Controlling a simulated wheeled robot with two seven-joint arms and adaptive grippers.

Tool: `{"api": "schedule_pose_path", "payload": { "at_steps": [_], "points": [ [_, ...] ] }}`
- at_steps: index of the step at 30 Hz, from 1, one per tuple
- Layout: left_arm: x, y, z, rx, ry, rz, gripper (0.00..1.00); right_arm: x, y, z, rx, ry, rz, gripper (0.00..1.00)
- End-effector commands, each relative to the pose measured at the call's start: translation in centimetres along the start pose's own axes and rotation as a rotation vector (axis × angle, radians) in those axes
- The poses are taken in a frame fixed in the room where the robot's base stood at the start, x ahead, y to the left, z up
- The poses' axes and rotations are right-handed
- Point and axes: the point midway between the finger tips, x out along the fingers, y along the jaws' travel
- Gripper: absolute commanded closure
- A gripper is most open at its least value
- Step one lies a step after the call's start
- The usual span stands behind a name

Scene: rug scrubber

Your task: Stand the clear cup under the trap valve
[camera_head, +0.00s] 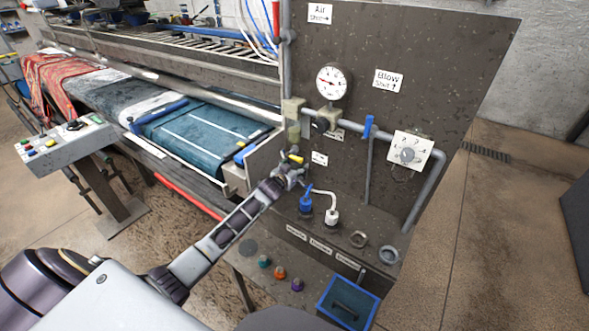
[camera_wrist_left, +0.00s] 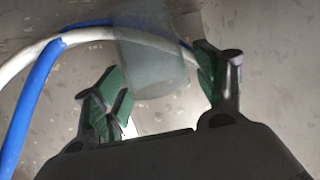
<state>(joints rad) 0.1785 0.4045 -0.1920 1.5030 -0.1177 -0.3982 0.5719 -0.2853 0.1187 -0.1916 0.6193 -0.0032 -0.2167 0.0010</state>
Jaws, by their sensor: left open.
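The clear cup (camera_wrist_left: 152,55) shows in the left wrist view as a pale see-through shape, tilted in that picture, in the gap between my fingers. My left gripper (camera_wrist_left: 160,88) is open around it, and I cannot tell whether either green-padded finger touches it. In the head view my left gripper (camera_head: 288,177) is at the panel's left side, just below a yellow valve handle (camera_head: 295,158) under the greenish trap bowl (camera_head: 293,132). The cup is not clear in the head view, where the gripper may hide it. My right gripper is not in view.
A blue fitting (camera_head: 306,203) and a white one (camera_head: 332,216) with a hose stand close right of my gripper. A gauge (camera_head: 331,82), pipes and a dial (camera_head: 407,155) are on the panel. A blue bin (camera_head: 348,303) sits lower right. The rug conveyor (camera_head: 205,135) lies left.

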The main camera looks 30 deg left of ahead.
Motion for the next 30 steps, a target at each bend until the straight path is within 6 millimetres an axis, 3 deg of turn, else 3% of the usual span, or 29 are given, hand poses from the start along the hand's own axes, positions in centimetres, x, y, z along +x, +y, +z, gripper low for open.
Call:
{"api": "schedule_pose_path", "payload": {
  "at_steps": [14, 24, 30],
  "points": [
    [-0.5, 0.0, -0.2, 0.000, -0.001, 0.000, 0.29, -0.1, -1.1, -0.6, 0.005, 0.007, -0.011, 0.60],
    [-3.0, 0.0, -0.2, 0.000, 0.000, 0.000, 0.29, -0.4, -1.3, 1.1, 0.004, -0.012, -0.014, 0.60],
    [-4.7, 0.0, -0.1, 0.000, -0.001, 0.001, 0.29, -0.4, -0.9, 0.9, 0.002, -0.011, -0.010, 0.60]
  ]
}}
